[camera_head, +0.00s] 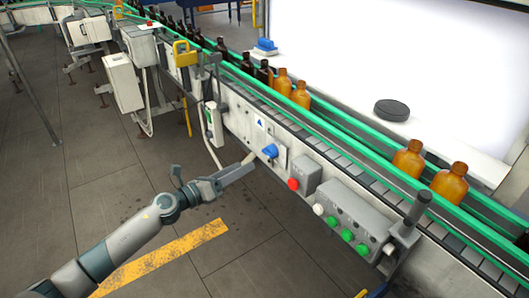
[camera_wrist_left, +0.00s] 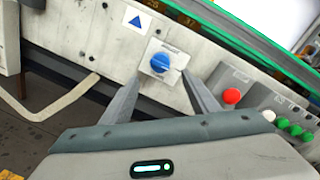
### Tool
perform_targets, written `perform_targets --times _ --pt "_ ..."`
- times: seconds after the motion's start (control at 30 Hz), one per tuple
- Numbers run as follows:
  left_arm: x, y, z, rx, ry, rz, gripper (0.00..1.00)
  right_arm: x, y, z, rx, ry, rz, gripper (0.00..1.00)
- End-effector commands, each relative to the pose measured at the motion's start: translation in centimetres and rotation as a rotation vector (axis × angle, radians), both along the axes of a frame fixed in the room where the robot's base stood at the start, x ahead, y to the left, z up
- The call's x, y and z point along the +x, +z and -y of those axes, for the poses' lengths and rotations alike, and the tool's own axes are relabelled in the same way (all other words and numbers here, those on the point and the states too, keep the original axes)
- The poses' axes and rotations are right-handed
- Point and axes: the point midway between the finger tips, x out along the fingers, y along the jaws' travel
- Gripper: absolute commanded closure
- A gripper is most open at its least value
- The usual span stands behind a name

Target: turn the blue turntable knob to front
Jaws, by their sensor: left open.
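The blue turntable knob (camera_head: 270,151) sits on a pale plate on the side panel of the conveyor. In the left wrist view the knob (camera_wrist_left: 160,63) shows just beyond the fingertips, roughly between them. Which way it points is too small to tell. My left gripper (camera_head: 250,163) reaches in from the left and is close to the knob. In the wrist view the gripper (camera_wrist_left: 161,80) is open, its two fingers spread and nothing held between them. My right gripper is not seen.
A red button (camera_head: 293,184) on a grey box is right of the knob. Beyond it is a panel with a white button (camera_head: 318,209) and green buttons (camera_head: 347,235). Amber bottles (camera_head: 408,158) stand on the green-railed conveyor. The floor in front is mostly clear.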

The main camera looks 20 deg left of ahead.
Motion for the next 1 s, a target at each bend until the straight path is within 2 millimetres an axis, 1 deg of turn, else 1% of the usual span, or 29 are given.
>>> perform_targets --times 0.03,0.23,0.5,0.7,1.0 --pt "0.9 0.3 0.6 -0.002 0.0 0.001 0.45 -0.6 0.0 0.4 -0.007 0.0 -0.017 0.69" --pt "4.0 0.3 2.5 -0.002 0.001 0.002 0.45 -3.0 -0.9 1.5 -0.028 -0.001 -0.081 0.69" --pt "7.5 0.1 4.7 -0.002 0.001 -0.001 0.45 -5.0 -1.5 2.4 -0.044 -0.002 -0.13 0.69" --pt "8.7 0.0 5.5 0.001 0.0 0.001 0.45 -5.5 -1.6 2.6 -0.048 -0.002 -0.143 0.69" --pt "8.9 0.0 5.7 0.001 -0.001 0.0 0.45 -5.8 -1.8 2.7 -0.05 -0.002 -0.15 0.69"
